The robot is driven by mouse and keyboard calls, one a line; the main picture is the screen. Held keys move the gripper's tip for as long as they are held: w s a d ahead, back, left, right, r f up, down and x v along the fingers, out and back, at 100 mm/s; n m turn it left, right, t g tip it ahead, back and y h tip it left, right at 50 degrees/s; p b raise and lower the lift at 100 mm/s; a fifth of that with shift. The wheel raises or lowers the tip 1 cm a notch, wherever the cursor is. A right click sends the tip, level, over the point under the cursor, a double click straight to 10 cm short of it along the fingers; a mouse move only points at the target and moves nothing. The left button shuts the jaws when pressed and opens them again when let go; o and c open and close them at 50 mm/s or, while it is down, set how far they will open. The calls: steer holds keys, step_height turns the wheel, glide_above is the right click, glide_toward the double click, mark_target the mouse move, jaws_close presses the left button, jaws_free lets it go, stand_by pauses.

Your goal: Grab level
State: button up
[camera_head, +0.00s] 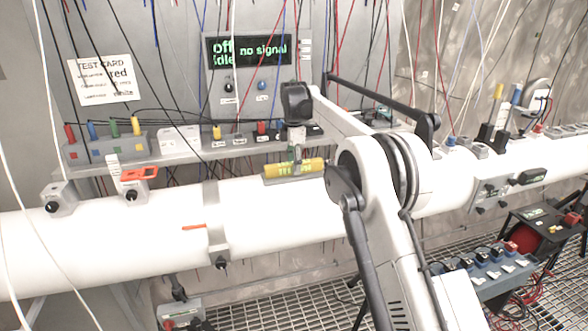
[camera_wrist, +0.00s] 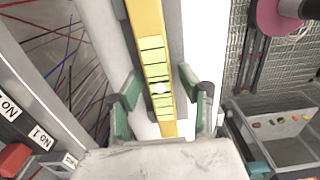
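The level is a yellow bar with a green-yellow vial strip. In the head view the level (camera_head: 294,168) lies lengthwise in a grey holder (camera_head: 291,178) at the white pipe's upper side. In the wrist view the level (camera_wrist: 155,60) runs from the top edge down to between my fingers. My gripper (camera_head: 297,155) points down over the level's middle. In the wrist view my gripper (camera_wrist: 160,78) is open, with one green-padded finger on each side of the level and a visible gap to each. I cannot tell how far below the fingertips the level lies.
The white pipe (camera_head: 110,240) crosses the whole head view. Behind it a grey shelf (camera_head: 190,155) carries colored plugs and labelled blocks. Cables hang in front of the wall. Boxes with cables (camera_head: 490,270) stand at lower right.

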jaws_close()
steer(key=shift+r, duration=0.1)
